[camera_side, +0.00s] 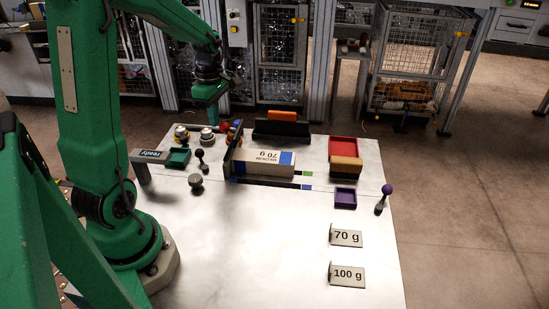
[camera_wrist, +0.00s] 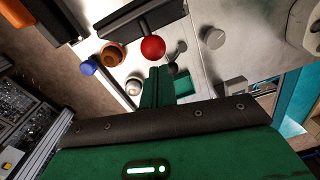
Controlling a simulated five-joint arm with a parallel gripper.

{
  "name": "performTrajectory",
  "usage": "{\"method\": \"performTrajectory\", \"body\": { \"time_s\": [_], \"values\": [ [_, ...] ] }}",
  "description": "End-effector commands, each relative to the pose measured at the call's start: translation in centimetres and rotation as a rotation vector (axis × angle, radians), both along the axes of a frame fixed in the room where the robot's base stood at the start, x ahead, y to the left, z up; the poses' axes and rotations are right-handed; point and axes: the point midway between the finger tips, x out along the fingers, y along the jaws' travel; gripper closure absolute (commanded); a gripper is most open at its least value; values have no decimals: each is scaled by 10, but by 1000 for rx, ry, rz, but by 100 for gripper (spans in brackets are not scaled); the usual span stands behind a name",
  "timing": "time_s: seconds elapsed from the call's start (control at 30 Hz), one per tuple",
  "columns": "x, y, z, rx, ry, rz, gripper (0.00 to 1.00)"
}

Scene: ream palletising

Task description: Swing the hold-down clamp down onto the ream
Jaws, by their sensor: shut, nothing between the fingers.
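The ream (camera_side: 263,162) lies on the white table in the side view, a white block with a blue end and an upside-down "70 g" label. A dark upright plate (camera_side: 234,152) stands at its left end. A red ball (camera_side: 225,126) shows behind that plate; in the wrist view the red ball (camera_wrist: 152,48) sits at the end of a black bar (camera_wrist: 137,18). I cannot tell for sure that this bar is the hold-down clamp. My gripper (camera_side: 211,120) points down at the table's back left; its green fingers (camera_wrist: 158,86) are shut and empty, close to the red ball.
Round pieces (camera_side: 182,134) stand left of my gripper. A black block with an orange top (camera_side: 282,116) is behind the ream. A red tray (camera_side: 342,147), a purple tray (camera_side: 345,198) and a purple-knobbed lever (camera_side: 384,198) are right. The front table is mostly clear, with two weight signs (camera_side: 346,236).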

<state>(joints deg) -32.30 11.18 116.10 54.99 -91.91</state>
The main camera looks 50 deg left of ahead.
Motion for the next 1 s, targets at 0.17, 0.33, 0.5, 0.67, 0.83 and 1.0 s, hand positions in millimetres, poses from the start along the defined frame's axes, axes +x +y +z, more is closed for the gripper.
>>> {"method": "performTrajectory", "body": {
  "time_s": [0.17,0.33,0.5,0.67,0.83,1.0],
  "values": [
    [0,0,0,0,0,0,100],
    [2,-1,1,-2,3,1,100],
    [4,-3,2,-6,11,2,100],
    [5,-5,2,-7,14,2,100],
    [7,-7,3,-11,19,3,100],
    [11,-11,5,-16,30,5,100]
  ]
}}
